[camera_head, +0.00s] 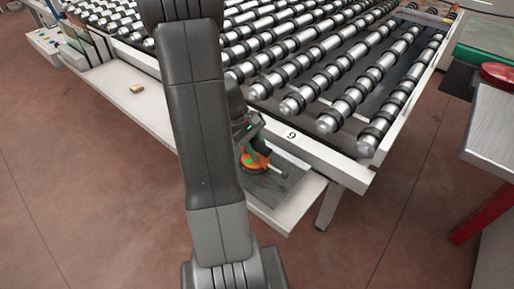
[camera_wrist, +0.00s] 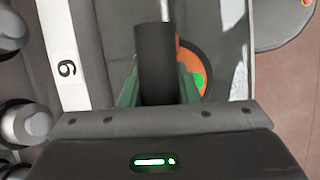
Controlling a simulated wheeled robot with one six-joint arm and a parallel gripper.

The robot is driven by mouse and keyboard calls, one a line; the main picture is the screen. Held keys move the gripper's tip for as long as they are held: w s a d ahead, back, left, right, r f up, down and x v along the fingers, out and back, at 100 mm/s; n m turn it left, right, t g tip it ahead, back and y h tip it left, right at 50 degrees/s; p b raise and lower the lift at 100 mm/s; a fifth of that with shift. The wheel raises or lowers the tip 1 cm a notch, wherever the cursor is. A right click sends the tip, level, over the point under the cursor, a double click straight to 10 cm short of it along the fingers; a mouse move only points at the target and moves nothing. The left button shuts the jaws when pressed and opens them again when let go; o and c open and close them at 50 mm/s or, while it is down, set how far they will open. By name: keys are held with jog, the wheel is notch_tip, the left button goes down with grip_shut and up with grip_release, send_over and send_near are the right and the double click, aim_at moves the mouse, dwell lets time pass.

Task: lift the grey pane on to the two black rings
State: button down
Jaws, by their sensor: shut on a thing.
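My gripper (camera_wrist: 158,85) is shut on the black handle (camera_wrist: 154,50) of an orange suction lifter (camera_wrist: 206,60) with a green spot. In the head view the orange lifter (camera_head: 255,159) sits at the grey pane (camera_head: 268,190), on the white shelf (camera_head: 290,213) below the roller bed. I cannot tell whether the pane is clear of the shelf. Part of the pane is hidden by my arm. Many black rings sit on the rollers (camera_head: 300,98); I cannot tell which two the task means.
A white rail with a "9" label (camera_head: 291,135) runs between the shelf and the rollers. A small tan block (camera_head: 137,88) lies on the ledge at left. At right stands a grey-topped bench (camera_head: 495,130) with a red disc (camera_head: 502,75).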

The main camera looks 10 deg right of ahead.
jog(key=shift+f+b, duration=0.3)
dwell(0.5)
jog(key=c, duration=1)
grip_release()
jog(key=shift+f, duration=0.1)
jog(key=v, duration=1.4)
jog(key=shift+s, duration=0.1)
jog(key=x, duration=1.3)
jog(key=shift+d+f, duration=0.2)
jog(key=shift+f, duration=0.1)
jog(key=shift+r, duration=0.15)
